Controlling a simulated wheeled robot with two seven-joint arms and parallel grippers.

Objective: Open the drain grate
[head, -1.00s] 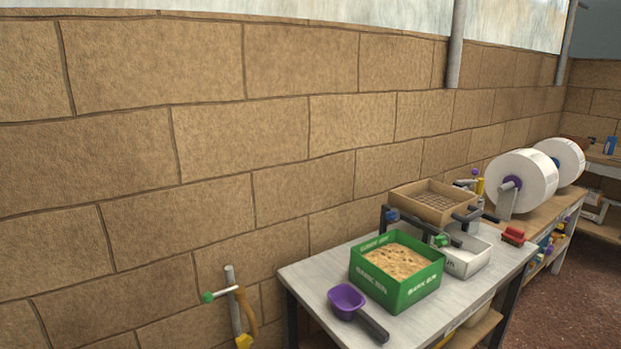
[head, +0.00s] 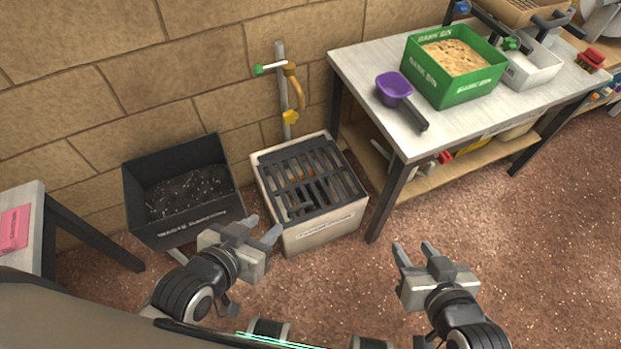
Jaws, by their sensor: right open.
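The drain grate (head: 330,172) is a dark slatted grid on top of a pale box-shaped drain (head: 325,229) on the floor against the wall. The grate lies flat and closed over the box. Something orange shows between its slats. My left gripper (head: 266,226) is open and empty, just in front and to the left of the drain box. My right gripper (head: 412,250) is open and empty, to the right and in front of the box. Neither gripper appears to touch the grate.
A dark waste bin (head: 190,229) with dark contents stands left of the drain. A white table (head: 360,75) with a green bin (head: 455,82) and purple scoop (head: 394,89) stands right. Floor at right is clear.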

